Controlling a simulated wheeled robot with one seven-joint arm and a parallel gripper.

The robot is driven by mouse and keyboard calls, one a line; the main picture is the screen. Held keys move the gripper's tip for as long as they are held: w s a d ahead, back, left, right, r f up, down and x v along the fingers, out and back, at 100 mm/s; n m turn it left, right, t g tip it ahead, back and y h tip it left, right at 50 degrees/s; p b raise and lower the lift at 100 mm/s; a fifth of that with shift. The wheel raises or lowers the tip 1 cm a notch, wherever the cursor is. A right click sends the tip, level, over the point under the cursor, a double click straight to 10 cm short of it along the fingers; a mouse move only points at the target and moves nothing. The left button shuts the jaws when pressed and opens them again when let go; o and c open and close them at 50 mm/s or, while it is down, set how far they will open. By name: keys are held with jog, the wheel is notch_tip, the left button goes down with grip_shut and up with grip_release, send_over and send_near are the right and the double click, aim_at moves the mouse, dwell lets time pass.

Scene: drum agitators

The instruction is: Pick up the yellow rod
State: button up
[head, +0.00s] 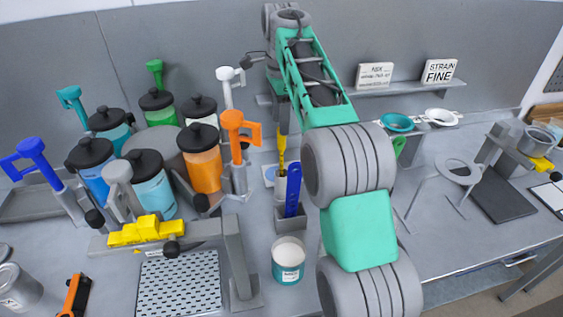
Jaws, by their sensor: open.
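A slim yellow rod (281,153) stands upright near the middle of the bench, just left of my forearm. Its lower end is by a small grey holder, behind a blue paddle-like tool (293,188).
Black-lidded jars, including an orange one (202,165), crowd the left with several coloured agitator handles. A white-filled pot (288,258) stands in front of the blue tool. A perforated plate (180,283) lies front left. A shelf with signs (375,75) is at the back wall.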

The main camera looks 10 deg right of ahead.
aim_at(281, 142)
jog(key=shift+w+f+m, duration=0.25)
jog(key=shift+f+m, duration=0.05)
jog(key=shift+f, duration=0.35)
jog(key=f+b, duration=0.3)
jog(key=f, duration=0.4)
jog(key=shift+d+f, duration=0.1)
jog(key=shift+d, duration=0.1)
grip_shut()
